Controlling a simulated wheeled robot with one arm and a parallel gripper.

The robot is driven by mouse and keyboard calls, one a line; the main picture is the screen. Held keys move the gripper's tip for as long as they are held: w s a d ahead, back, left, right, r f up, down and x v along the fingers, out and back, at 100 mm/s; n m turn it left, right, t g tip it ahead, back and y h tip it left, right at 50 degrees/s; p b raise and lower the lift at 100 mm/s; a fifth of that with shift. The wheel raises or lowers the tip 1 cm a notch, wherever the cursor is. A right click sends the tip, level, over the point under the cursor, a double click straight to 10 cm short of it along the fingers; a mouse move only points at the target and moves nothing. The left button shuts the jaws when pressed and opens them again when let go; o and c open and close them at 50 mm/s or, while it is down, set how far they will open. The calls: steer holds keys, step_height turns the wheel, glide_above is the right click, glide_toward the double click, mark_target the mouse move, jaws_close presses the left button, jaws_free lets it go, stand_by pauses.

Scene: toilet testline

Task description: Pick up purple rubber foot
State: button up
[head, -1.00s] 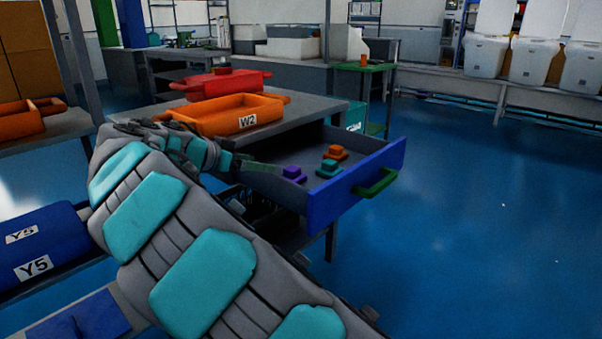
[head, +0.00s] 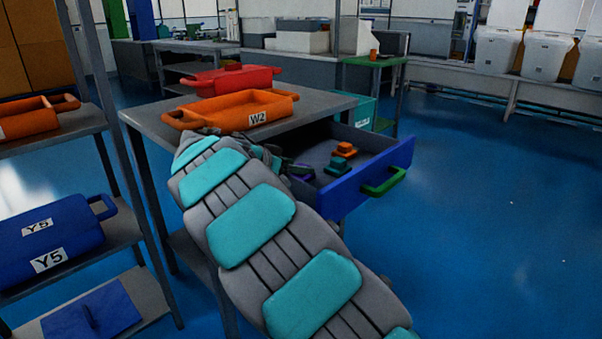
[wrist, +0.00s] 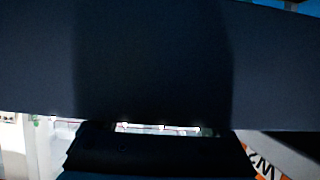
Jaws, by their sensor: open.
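The purple rubber foot (head: 304,177) lies in the open drawer (head: 376,160), partly hidden behind my gripper and arm in the head view. My gripper (head: 292,168) is inside the drawer, very close to the purple foot. It is open. I cannot tell whether its fingers are around the foot or beside it. The wrist view is mostly filled by dark surfaces, and the purple foot does not show there.
A teal foot (head: 337,166) and an orange foot (head: 345,149) lie in the drawer, right of the purple one. The blue drawer front has a green handle (head: 384,182). An orange W2 tray (head: 225,112) and a red container (head: 226,79) stand on the table above.

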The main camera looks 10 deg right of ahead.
jaws_close()
stand_by(0.7)
